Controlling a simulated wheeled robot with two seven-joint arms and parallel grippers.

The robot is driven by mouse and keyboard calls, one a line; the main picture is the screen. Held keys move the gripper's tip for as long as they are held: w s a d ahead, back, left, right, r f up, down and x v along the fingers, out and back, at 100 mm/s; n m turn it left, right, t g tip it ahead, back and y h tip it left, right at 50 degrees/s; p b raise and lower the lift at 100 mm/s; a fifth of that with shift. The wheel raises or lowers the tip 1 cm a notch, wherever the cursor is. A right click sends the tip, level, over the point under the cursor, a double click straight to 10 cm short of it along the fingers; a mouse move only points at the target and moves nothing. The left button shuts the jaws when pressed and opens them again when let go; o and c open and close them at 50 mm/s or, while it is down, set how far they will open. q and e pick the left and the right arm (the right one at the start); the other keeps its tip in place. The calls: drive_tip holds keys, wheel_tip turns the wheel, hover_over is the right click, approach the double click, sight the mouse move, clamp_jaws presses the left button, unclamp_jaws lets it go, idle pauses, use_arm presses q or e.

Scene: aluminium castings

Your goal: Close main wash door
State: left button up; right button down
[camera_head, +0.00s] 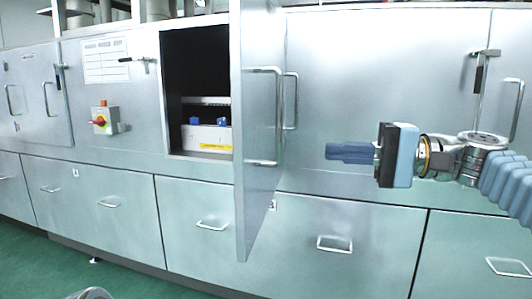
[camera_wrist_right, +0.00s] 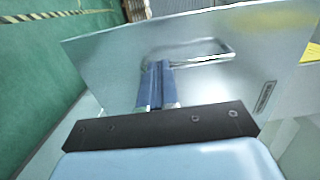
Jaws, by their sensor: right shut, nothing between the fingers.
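The main wash door (camera_head: 258,120) is a grey metal door that stands swung open, out towards me, in the head view. The dark opening (camera_head: 196,75) is to its left. The door has a bar handle (camera_head: 264,115) on its face. My right gripper (camera_head: 330,152) is shut and empty, to the right of the door and pointing left at it. In the right wrist view its blue fingers (camera_wrist_right: 156,75) are together in front of the door panel (camera_wrist_right: 110,50), by a bar handle (camera_wrist_right: 190,52). I cannot tell whether they touch. My left gripper is not in view.
Inside the opening is a white box (camera_head: 207,137) with blue parts. Drawers with handles (camera_head: 334,244) run below. Green floor (camera_head: 40,260) is clear at the lower left.

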sight(248, 148)
drive_tip(key=a, duration=0.3)
drive_tip(key=w+a+p, duration=0.1)
drive_tip(key=a, duration=0.3)
drive_tip(key=w+a+p, duration=0.1)
drive_tip(key=a, duration=0.3)
drive_tip(key=shift+w, duration=0.15)
drive_tip(key=shift+w+a, duration=0.15)
drive_tip(key=shift+a, duration=0.5)
